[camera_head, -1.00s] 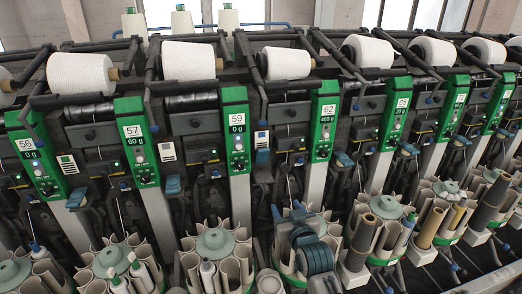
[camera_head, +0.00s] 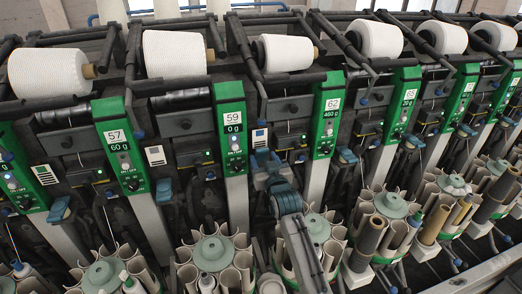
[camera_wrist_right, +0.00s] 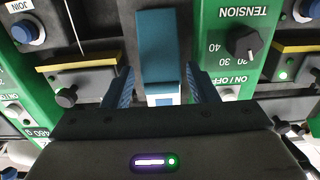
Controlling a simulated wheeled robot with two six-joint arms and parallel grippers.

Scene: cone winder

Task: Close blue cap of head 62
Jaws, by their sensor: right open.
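The panel of head 62 (camera_head: 328,118) is green, with a white label, right of centre in the head view. My right gripper (camera_head: 264,158) is raised in front of the machine, just left of this panel and below a small white plate. In the right wrist view, which looks upside down, a long dark blue cap (camera_wrist_right: 157,45) with a white patch at its near end lies between the fingers of my open right gripper (camera_wrist_right: 160,72). The fingers flank it; I cannot tell whether they touch it. In the head view my gripper hides this cap. My left gripper is not in view.
Green panels of neighbouring heads, such as head 59 (camera_head: 234,130), stand on both sides. A tension knob (camera_wrist_right: 243,42) sits close to the fingers. Round bobbin magazines (camera_head: 212,255) crowd the space below.

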